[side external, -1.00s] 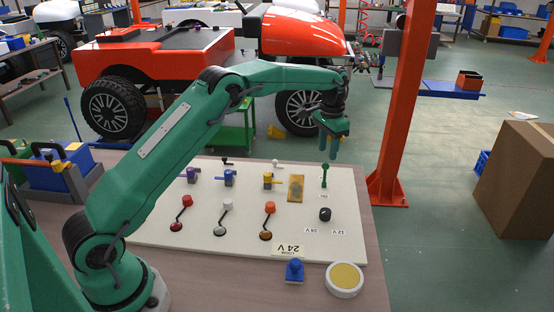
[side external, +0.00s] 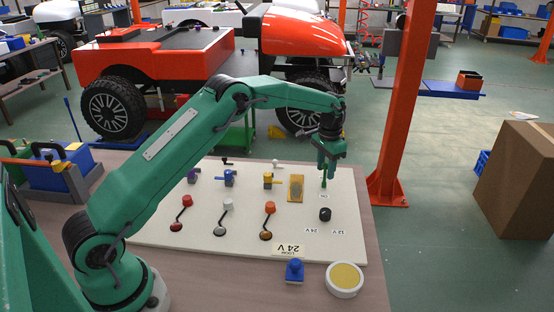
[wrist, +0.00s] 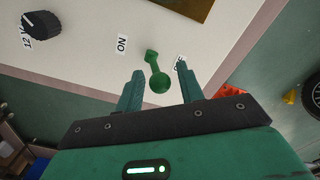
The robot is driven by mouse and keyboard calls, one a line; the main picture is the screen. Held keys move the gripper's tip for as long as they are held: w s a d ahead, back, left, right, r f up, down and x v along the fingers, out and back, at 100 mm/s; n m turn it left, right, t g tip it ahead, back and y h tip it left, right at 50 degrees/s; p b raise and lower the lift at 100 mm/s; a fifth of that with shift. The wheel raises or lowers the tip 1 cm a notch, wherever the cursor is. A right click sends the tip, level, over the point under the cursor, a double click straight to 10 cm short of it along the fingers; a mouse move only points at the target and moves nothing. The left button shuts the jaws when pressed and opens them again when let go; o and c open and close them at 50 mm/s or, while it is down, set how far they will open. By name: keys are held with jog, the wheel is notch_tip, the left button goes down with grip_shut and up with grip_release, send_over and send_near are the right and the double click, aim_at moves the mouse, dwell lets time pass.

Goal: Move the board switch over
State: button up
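The board switch (side external: 324,183) is a green lever at the far right of the cream board (side external: 345,240). Its upper part is hidden behind my gripper (side external: 326,169) in the side view. In the wrist view, the lever with its round knob (wrist: 160,83) lies between the two fingers of my gripper (wrist: 159,88). The fingers are open, with a gap on each side of the knob. An ON label (wrist: 122,44) is left of the lever.
A black dial (side external: 325,214) sits in front of the switch, with a yellowish plate (side external: 296,188) to the left. Several levers and coloured valves fill the rest of the board. A blue stamp-like part (side external: 294,271) and a round yellow-topped dish (side external: 345,279) stand at the front edge.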

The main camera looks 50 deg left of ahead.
grip_shut()
jog(key=shift+w+a+f+g, duration=0.1)
jog(key=shift+w+a+g, duration=0.25)
jog(key=shift+g, duration=0.15)
dwell(0.3)
jog(key=shift+o, duration=0.7)
grip_release()
notch_tip(320, 180, up, 8)
jog(key=shift+w, duration=0.3)
